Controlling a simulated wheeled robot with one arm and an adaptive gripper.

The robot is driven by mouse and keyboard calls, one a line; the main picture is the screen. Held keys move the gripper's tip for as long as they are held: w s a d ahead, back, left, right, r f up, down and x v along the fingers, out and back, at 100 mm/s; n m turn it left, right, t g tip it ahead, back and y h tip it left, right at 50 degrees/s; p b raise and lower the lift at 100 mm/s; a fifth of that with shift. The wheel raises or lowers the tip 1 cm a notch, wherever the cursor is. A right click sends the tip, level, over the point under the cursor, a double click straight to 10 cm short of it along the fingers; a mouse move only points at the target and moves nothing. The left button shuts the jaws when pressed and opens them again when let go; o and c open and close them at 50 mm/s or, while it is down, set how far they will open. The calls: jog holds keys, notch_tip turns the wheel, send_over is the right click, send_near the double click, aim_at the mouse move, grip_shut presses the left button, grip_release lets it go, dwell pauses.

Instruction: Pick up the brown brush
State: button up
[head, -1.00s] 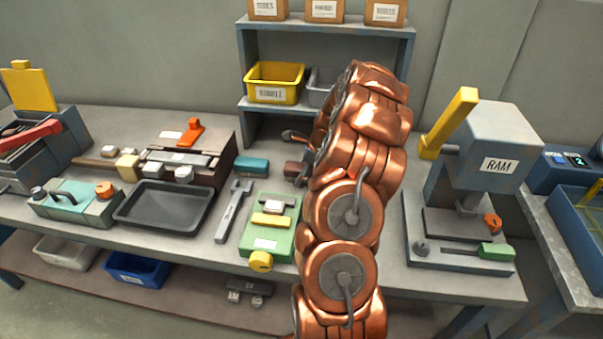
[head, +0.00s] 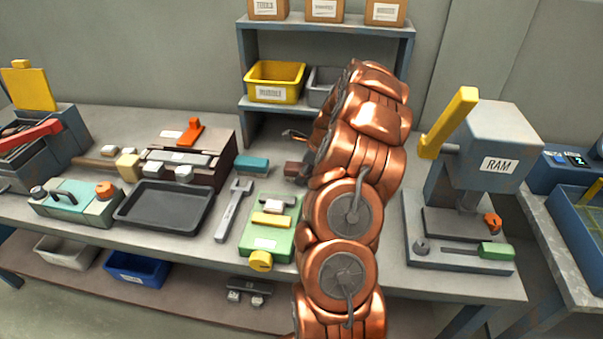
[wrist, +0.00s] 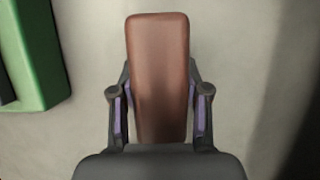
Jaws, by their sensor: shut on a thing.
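The brown brush (wrist: 158,55) shows in the wrist view as a long brown block with rounded corners, lying lengthwise between the fingers. My gripper (wrist: 160,92) is shut on it, with one finger against each long side. The near end of the brush is hidden by the gripper body. In the head view a brown end of the brush (head: 295,169) shows just left of my copper-coloured arm, at the bench top. The arm hides the rest of it and most of the gripper. I cannot tell whether the brush touches the bench.
A green fixture (head: 268,238), a grey wrench (head: 233,210) and a teal block (head: 251,165) lie left of the arm. A black tray (head: 164,207) is further left. The RAM press (head: 490,150) stands right. A shelf with a yellow bin (head: 275,82) is behind.

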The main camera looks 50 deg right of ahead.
aim_at(302, 166)
jog(key=shift+c, duration=0.6)
jog(key=shift+r, duration=0.1)
notch_tip(302, 166, up, 10)
jog(key=shift+r+b, duration=0.15)
jog(key=shift+b, duration=1)
